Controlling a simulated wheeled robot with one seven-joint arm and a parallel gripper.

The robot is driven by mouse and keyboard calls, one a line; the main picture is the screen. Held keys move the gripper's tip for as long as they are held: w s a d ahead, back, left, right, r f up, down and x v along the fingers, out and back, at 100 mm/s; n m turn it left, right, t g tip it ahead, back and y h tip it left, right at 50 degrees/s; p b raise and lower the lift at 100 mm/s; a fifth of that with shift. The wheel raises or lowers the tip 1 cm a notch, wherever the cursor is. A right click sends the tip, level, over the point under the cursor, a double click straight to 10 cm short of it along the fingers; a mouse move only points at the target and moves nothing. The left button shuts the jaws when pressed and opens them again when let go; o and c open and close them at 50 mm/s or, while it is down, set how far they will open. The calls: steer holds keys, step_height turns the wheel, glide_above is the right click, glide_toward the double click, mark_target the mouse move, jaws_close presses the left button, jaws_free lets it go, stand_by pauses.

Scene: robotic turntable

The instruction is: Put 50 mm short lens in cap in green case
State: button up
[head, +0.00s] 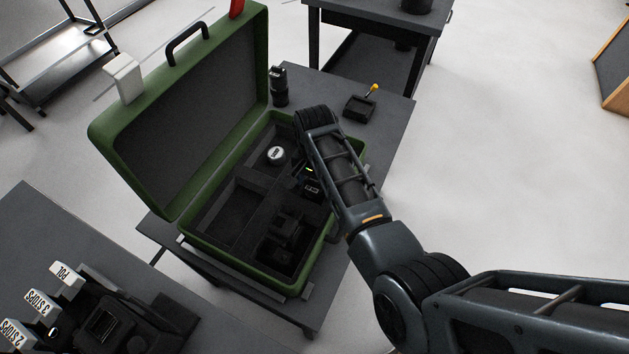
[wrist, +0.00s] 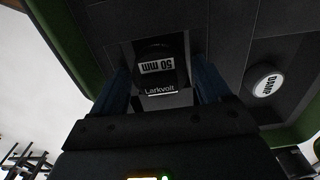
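The green case (head: 150,175) stands open on a dark table, its lid tilted back to the left. The 50 mm lens (wrist: 158,70), black with a white "50 mm" label and "Larkvolt" lettering, sits at a dark square compartment of the case's insert in the wrist view. My gripper (wrist: 165,88) is over that compartment, with one blue finger on each side of the lens. The fingers look open, with a narrow gap to the lens; contact is hard to judge. In the head view my gripper (head: 311,183) is down inside the case's right side, and my arm mostly hides the lens.
A round item labelled "DAMP" (head: 277,154) sits in another compartment. Dark gear (head: 285,240) lies in the front compartment. Labelled boxes (head: 66,275) are at lower left.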

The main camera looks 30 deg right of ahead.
steer(key=shift+o, duration=1.1)
steer(key=shift+r, duration=0.1)
step_height(320, 180, up, 8)
steer(key=shift+f, duration=0.2)
steer(key=shift+s, duration=0.1)
